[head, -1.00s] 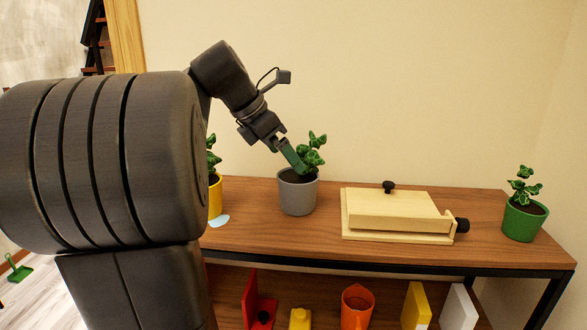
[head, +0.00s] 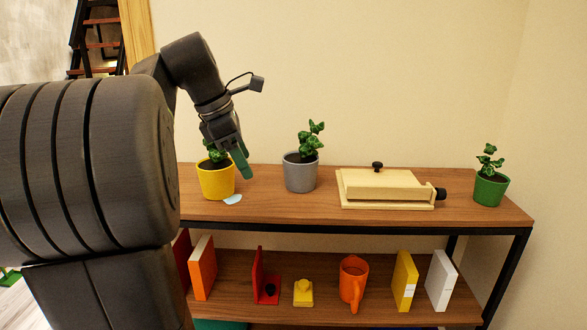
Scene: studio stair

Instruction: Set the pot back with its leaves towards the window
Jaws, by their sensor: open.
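Three potted plants stand upright on the wooden shelf top (head: 265,209): a yellow pot (head: 216,184) at the left, a grey pot (head: 300,176) in the middle and a green pot (head: 490,191) at the right. The grey pot's leaves lean up and to the right. My gripper (head: 244,168) is open and empty. It points down between the yellow and grey pots, in front of the yellow pot's leaves and partly hiding them. No window shows in this view.
A pale wooden press-like box (head: 385,188) with black knobs lies between the grey and green pots. A light-blue flat piece (head: 233,199) lies beside the yellow pot. The lower shelf holds books, an orange mug (head: 354,278) and a yellow block (head: 303,292).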

